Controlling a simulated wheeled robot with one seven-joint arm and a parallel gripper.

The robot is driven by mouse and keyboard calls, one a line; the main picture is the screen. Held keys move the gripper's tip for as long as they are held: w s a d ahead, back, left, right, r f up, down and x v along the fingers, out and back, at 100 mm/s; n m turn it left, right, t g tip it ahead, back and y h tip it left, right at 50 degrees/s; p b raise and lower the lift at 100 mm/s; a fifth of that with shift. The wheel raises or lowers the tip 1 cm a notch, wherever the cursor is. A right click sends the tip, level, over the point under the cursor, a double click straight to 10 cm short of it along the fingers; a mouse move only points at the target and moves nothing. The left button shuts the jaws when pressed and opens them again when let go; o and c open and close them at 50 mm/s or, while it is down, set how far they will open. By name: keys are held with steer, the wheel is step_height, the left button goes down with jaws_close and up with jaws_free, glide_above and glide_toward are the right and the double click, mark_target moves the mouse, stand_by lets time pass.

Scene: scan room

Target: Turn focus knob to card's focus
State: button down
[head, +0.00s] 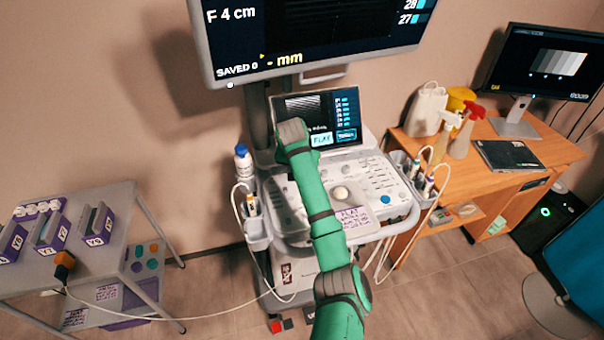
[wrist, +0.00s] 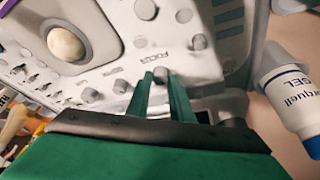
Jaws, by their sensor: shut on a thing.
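The focus knob (wrist: 161,72) is a small grey knob on the console panel, beside a label that appears to read FOCUS, in the wrist view. My gripper (wrist: 161,82) has its two green fingers on either side of this knob, shut on it. In the head view my own arm hides the knob and the fingers. A handwritten card (head: 353,217) headed FLAT lies on the front of the console (head: 385,178); its smaller lines are too small to read. The big monitor (head: 310,40) shows "F 4 cm".
Other knobs (wrist: 199,42) and a trackball (wrist: 68,43) sit close to the gripped knob. A gel bottle (head: 243,163) stands at the console's left; it also shows in the wrist view (wrist: 290,88). Probes (head: 422,180) hang at the right. A small touchscreen (head: 330,118) stands behind.

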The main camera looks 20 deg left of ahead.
steer(key=shift+m+h, duration=0.3)
steer(key=shift+m, duration=0.6)
steer(key=c, duration=1.6)
jaws_free()
steer(key=shift+o, duration=0.2)
steer(key=v, duration=1)
steer(key=shift+r, duration=0.4)
steer(key=shift+s+a, duration=0.15)
